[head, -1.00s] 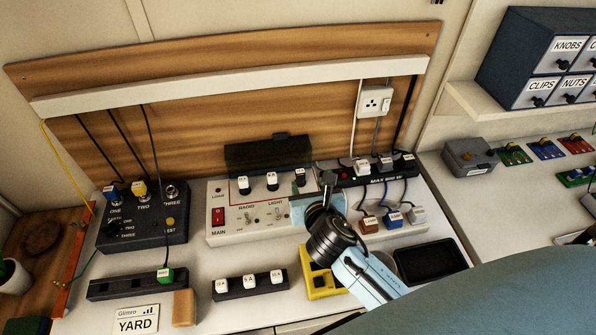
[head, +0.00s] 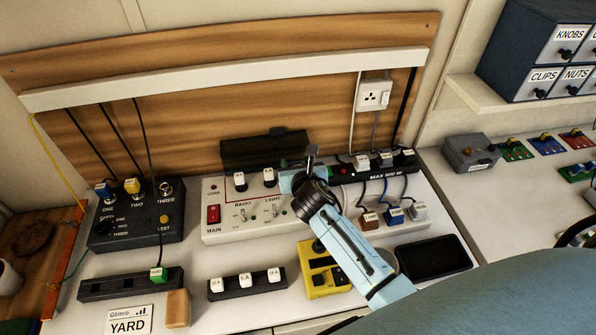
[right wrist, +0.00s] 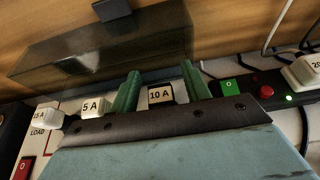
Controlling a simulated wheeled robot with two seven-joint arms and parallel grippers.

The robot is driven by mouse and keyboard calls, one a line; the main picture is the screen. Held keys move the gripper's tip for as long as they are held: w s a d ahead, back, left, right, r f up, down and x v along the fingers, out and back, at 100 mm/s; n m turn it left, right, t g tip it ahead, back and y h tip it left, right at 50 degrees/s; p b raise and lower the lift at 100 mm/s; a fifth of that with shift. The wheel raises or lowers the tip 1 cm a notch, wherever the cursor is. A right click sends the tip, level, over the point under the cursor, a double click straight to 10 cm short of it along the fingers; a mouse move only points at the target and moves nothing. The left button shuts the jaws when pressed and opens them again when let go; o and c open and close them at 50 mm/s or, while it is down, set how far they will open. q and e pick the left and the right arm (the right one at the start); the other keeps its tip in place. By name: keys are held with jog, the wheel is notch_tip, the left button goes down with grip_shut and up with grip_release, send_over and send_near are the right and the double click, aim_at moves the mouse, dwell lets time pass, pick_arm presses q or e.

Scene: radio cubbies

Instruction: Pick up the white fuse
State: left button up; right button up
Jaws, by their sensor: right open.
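White fuses sit in a row on the white radio panel (head: 215,226). Two of them (head: 239,180) (head: 268,177) show in the head view. The right wrist view shows caps marked 15 A (right wrist: 44,118), 5 A (right wrist: 93,107) and 10 A (right wrist: 160,95). My right gripper (right wrist: 160,84) is open, its green fingers on either side of the 10 A fuse, one left and one right. I cannot tell whether they touch it. In the head view, the gripper hides this fuse. My left gripper is not in view.
A dark raised cover (head: 263,152) stands behind the fuses. A power strip (head: 345,172) with plugs is at the right. A black rack (head: 230,291) with several white fuses lies in front. A yellow device (head: 325,280) and black tray (head: 432,258) lie nearby.

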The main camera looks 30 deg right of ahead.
grip_shut()
jog(key=shift+r, duration=0.15)
jog(key=shift+r+p, duration=0.3)
jog(key=shift+r, duration=0.25)
notch_tip(320, 180, up, 2)
jog(key=shift+r+p, duration=0.25)
jog(key=shift+p, duration=0.25)
jog(key=s+a+r+p, duration=0.1)
jog(key=s+a+p, duration=0.2)
jog(key=s, duration=1.4)
jog(key=shift+s+a+r, duration=0.15)
jog(key=shift+s+a, duration=0.1)
jog(key=shift+a, duration=0.5)
